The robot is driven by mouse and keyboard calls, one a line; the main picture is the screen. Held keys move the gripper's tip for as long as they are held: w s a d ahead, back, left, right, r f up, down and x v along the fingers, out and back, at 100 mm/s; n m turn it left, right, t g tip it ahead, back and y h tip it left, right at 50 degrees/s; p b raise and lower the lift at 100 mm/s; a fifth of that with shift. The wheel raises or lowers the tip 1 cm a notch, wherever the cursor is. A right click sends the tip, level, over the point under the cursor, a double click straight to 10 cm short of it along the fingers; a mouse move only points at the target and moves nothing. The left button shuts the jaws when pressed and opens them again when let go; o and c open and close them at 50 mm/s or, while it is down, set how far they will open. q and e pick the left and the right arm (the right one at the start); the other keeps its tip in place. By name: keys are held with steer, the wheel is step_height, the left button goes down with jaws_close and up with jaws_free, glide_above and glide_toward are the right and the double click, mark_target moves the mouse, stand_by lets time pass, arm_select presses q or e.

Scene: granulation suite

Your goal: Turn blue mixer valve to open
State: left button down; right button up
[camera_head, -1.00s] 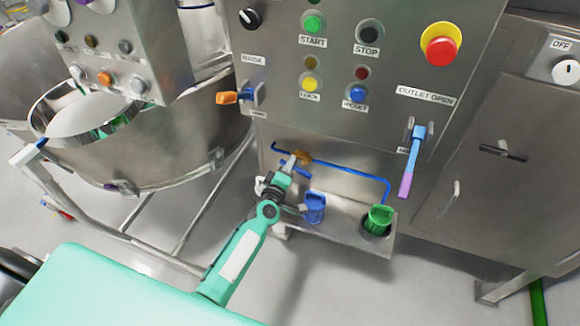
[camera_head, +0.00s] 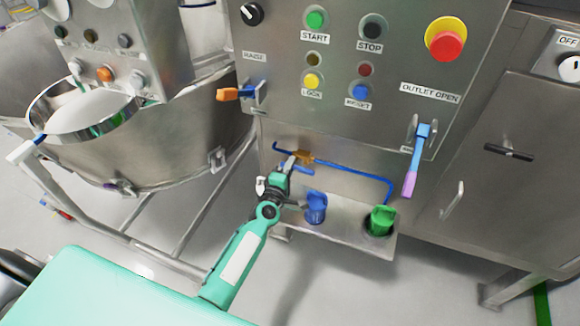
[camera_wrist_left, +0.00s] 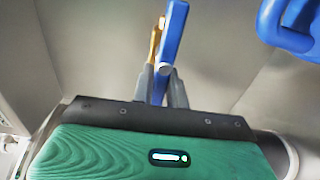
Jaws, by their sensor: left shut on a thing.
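The blue valve handle (camera_wrist_left: 173,40) stands upright between the fingers of my left gripper (camera_wrist_left: 162,82) in the left wrist view. The gripper is shut on it. A brass-coloured valve body (camera_wrist_left: 155,42) shows just beside the handle. In the head view my left gripper (camera_head: 287,164) reaches up to the brass valve (camera_head: 303,157) on the blue pipe (camera_head: 350,169), below the control panel. The gripper and my wrist hide much of the handle there. My right gripper is not in view.
A blue jug (camera_head: 316,209) and a green jug (camera_head: 381,220) stand on the steel shelf (camera_head: 340,232) close right of my gripper. A steel bowl (camera_head: 150,130) stands left.

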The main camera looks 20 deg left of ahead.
arm_select(q)
steer(key=c, duration=1.4)
jaws_free()
steer(key=shift+s, duration=0.1)
steer(key=s, duration=1.3)
steer(key=shift+s+a, duration=0.3)
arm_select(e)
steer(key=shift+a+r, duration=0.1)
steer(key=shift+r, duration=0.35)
